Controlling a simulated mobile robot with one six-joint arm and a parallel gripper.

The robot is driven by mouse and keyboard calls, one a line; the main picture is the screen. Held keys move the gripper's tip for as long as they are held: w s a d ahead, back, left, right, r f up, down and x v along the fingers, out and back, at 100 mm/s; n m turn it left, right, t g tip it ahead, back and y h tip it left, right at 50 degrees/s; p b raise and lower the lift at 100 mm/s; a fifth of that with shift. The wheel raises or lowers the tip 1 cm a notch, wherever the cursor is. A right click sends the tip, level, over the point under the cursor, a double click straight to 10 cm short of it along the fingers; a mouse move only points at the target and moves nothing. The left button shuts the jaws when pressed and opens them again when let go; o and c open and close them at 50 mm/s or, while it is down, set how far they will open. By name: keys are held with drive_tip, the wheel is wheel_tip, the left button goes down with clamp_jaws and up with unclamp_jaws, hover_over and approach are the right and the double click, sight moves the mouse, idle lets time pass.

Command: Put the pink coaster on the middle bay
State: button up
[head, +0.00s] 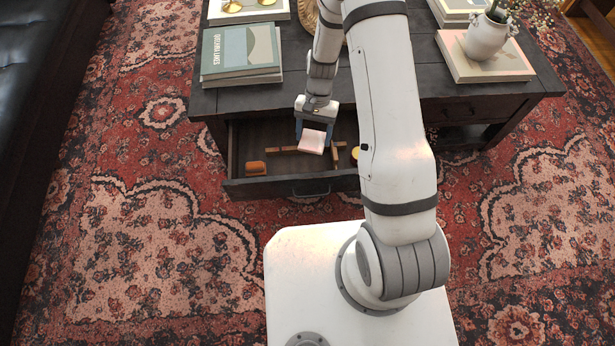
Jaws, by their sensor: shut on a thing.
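The pink coaster (312,141) is a small flat square, held in my gripper (313,136) over the open drawer (288,187) of the dark coffee table. My gripper is shut on it and points down. The drawer has wooden divider strips (283,150) inside, partly covered by the coaster and the gripper. The middle bay is not clearly told apart from the others, as my arm hides the drawer's right part. I cannot tell whether the coaster touches a divider.
An orange-brown block (256,168) lies at the drawer's left front, and a yellow round thing (355,154) shows at the right beside my arm. Books (240,52) and a white vase (486,38) stand on the tabletop (300,70). A black sofa (40,90) is at the left.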

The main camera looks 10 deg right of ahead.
sight(310, 137)
drive_tip(key=f+b, duration=0.1)
drive_tip(key=a+f+b, duration=0.1)
drive_tip(key=f, duration=0.1)
drive_tip(key=shift+s+a+f+m+b, duration=0.15)
drive_tip(key=shift+s+m+b, duration=0.05)
drive_tip(key=shift+m+b, duration=0.1)
wheel_tip(310, 137, down, 9)
drive_tip(key=b, duration=0.3)
drive_tip(key=shift+f, duration=0.15)
drive_tip(key=shift+f+b, duration=0.1)
drive_tip(key=shift+b, duration=0.2)
drive_tip(key=shift+f+b, duration=0.3)
drive_tip(key=shift+f, duration=0.25)
drive_tip(key=o, duration=1.2)
